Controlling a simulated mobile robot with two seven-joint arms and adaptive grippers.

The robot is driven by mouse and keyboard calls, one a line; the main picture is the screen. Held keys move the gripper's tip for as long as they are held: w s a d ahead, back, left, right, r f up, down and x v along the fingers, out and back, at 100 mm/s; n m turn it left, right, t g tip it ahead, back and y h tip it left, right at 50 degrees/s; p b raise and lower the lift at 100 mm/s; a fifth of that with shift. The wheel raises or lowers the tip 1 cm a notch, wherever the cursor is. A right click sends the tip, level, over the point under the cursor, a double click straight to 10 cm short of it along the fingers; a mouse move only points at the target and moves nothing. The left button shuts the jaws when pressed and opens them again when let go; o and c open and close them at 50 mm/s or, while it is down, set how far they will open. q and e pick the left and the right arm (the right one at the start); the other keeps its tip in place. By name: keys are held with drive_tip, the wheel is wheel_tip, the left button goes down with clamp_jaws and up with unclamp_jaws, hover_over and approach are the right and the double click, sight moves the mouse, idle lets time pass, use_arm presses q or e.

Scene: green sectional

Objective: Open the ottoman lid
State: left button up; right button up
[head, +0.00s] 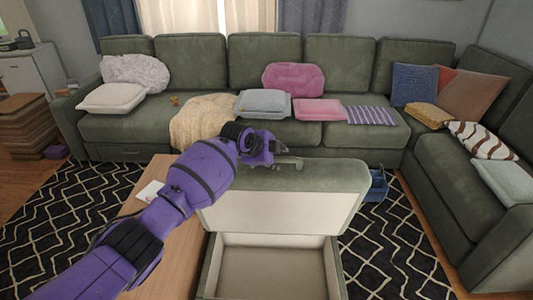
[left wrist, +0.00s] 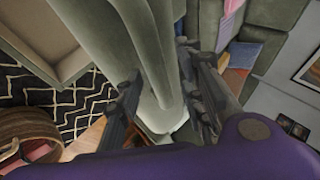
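The ottoman (head: 335,268) stands in front of me with its lid (head: 285,207) raised. The lid is tilted up at the far side, its pale underside facing me and its green cushion behind. The box interior below is visible and looks empty. My right gripper is not in view.
A green sectional sofa (head: 160,135) with cushions and a throw runs along the back and right. A blue crate (head: 375,188) sits on the patterned rug (head: 395,240) right of the lid. A wooden table (head: 183,255) with a paper (head: 150,190) is left of the ottoman.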

use_arm(q)
drive_tip(key=v, duration=1)
drive_tip(key=shift+s+r, duration=0.15)
drive_tip(key=shift+s, duration=0.05)
drive_tip(key=shift+a, duration=0.1)
